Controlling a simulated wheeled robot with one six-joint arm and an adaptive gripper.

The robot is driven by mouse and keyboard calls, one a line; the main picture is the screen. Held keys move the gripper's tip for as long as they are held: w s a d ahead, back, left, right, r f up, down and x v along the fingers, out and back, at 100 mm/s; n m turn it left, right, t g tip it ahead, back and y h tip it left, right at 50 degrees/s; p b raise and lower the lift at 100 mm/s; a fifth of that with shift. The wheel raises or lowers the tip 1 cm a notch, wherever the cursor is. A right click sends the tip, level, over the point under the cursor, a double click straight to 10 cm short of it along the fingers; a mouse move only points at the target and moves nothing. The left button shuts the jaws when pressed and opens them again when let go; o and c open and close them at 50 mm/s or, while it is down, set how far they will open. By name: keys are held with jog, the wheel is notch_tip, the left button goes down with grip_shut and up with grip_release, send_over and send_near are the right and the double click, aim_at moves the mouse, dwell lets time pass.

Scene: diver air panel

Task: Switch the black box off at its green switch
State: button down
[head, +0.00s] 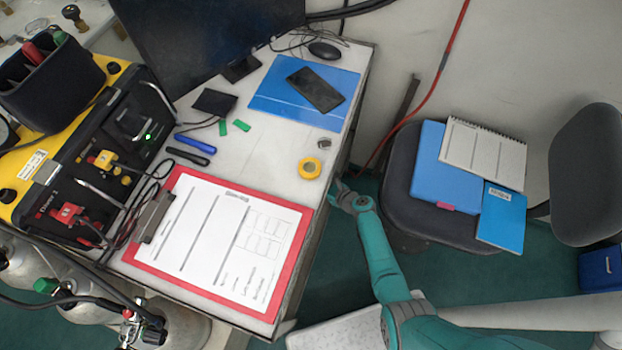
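A black box (132,122) with a small glowing green spot (148,136) is set in the black front of the yellow-edged diver panel (52,160) at the left. The spot is too small to tell whether it is a switch or a light. A separate small flat black box (214,102) with a cable lies on the desk, with two small green pieces (232,126) near it. My gripper (341,188) is at the desk's right edge, well to the right of the panel and touching none of these boxes. Its fingers are too small to read.
The desk holds a red clipboard (281,295), a yellow tape roll (310,168), blue and black pens (195,144), a blue folder (270,100) with a phone, and a monitor (215,30). A chair (400,185) stands right of my gripper. Gas cylinders (80,312) are at lower left.

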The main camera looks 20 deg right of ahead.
jog(key=shift+a, duration=0.1)
jog(key=shift+w+a+r, duration=0.1)
jog(key=shift+w+a, duration=0.15)
jog(key=shift+w+a, duration=0.15)
jog(key=shift+a, duration=0.1)
dwell(0.8)
jog(key=shift+d, duration=0.15)
jog(key=shift+s+d, duration=0.45)
dwell(0.4)
jog(key=shift+s+d+f, duration=0.2)
jog(key=shift+s+d, duration=0.45)
jog(key=shift+d, duration=0.3)
jog(key=shift+s+d+f, duration=0.15)
jog(key=shift+s+d, duration=0.5)
jog(key=shift+d, duration=0.25)
jog(key=shift+s+d, duration=0.15)
